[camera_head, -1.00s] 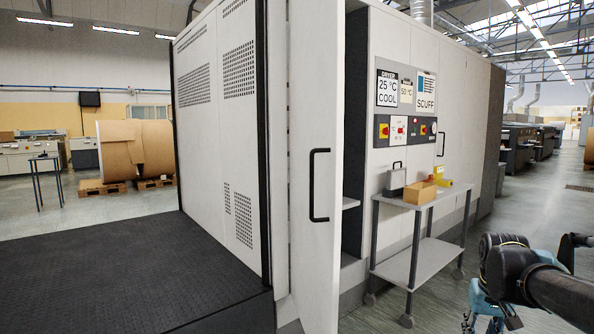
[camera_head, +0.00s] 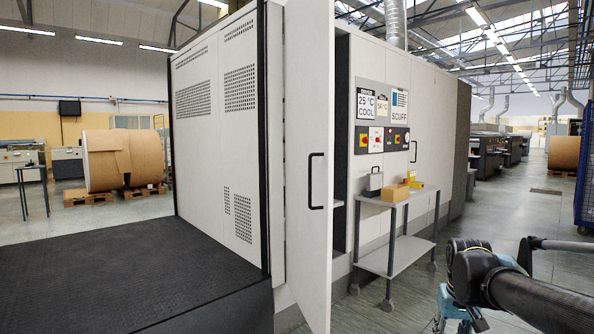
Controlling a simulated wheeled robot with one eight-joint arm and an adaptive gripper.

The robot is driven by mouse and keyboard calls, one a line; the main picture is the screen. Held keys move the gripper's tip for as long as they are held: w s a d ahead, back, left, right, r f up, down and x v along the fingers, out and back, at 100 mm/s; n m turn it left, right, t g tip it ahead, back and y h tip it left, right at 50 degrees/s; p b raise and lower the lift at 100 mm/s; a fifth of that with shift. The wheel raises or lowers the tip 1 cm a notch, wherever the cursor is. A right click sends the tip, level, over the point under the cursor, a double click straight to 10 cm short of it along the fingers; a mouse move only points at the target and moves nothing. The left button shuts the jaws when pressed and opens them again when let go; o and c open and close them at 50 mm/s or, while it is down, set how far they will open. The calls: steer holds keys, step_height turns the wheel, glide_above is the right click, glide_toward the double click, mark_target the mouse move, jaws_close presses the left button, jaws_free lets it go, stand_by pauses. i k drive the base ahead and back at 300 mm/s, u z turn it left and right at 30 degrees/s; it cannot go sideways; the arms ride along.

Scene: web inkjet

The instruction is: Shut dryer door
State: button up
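The dryer door (camera_head: 306,240) is a tall white panel that stands open, swung out from the dryer cabinet (camera_head: 435,75). It has a black bar handle (camera_head: 311,181) on the face toward me. A dark opening (camera_head: 341,215) with a shelf edge shows just right of the door; most of the inside is hidden behind the panel. My arm reaches in from the lower right, well apart from the door. Its gripper fingers cannot be made out.
A grey trolley (camera_head: 408,252) stands close to the cabinet front, right of the opening, with a tan box (camera_head: 394,193) and a grey case on top. A black platform (camera_head: 95,270) fills the left. Open floor (camera_head: 510,210) lies to the right.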

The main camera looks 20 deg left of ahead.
mark_target(309, 25)
steer(key=u, duration=0.95)
steer(key=i, duration=1)
steer(key=z, duration=0.7)
steer(key=k, duration=1.1)
steer(key=u, duration=0.45)
